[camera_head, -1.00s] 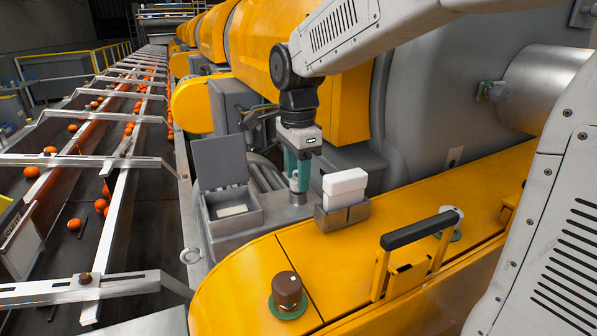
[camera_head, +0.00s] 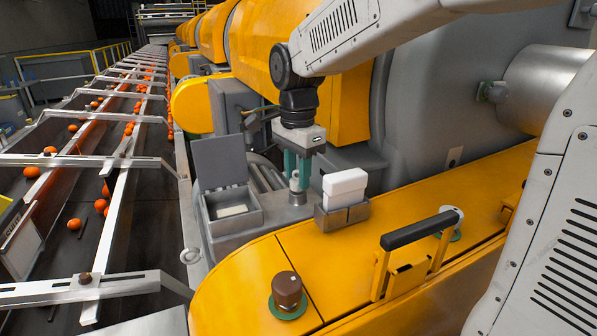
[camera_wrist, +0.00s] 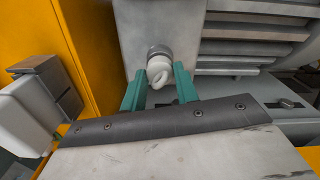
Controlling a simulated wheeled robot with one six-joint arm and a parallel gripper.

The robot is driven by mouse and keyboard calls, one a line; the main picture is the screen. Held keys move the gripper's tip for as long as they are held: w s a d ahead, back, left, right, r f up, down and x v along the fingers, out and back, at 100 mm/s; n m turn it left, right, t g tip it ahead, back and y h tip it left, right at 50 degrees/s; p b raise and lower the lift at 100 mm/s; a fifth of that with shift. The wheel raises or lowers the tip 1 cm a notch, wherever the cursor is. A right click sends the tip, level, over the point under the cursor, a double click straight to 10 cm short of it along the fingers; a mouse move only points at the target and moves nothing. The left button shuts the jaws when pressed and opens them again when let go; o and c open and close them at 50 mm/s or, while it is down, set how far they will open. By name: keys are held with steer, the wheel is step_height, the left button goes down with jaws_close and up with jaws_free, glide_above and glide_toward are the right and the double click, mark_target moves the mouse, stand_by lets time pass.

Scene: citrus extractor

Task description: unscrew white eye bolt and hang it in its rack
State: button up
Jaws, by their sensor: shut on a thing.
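The white eye bolt (camera_wrist: 160,72) stands in a round grey metal seat on a grey machine surface in the wrist view. My gripper (camera_wrist: 160,88) has its teal fingers on either side of the bolt's ring and is shut on it. In the head view my gripper (camera_head: 298,178) points straight down over a short metal post (camera_head: 297,195). The bolt is mostly hidden between the fingers there. I cannot tell which thing in view is the bolt's rack.
A white block sits in a grey holder (camera_head: 343,217) close right of my gripper. An open grey box (camera_head: 232,212) with a raised lid stands to the left. A brown knob (camera_head: 288,287) and a black handle (camera_head: 422,228) stand on the yellow cover. A conveyor with oranges runs far left.

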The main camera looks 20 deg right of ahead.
steer(key=shift+n, duration=0.4)
steer(key=shift+n, duration=0.9)
steer(key=shift+n, duration=0.4)
steer(key=shift+r, duration=2.25)
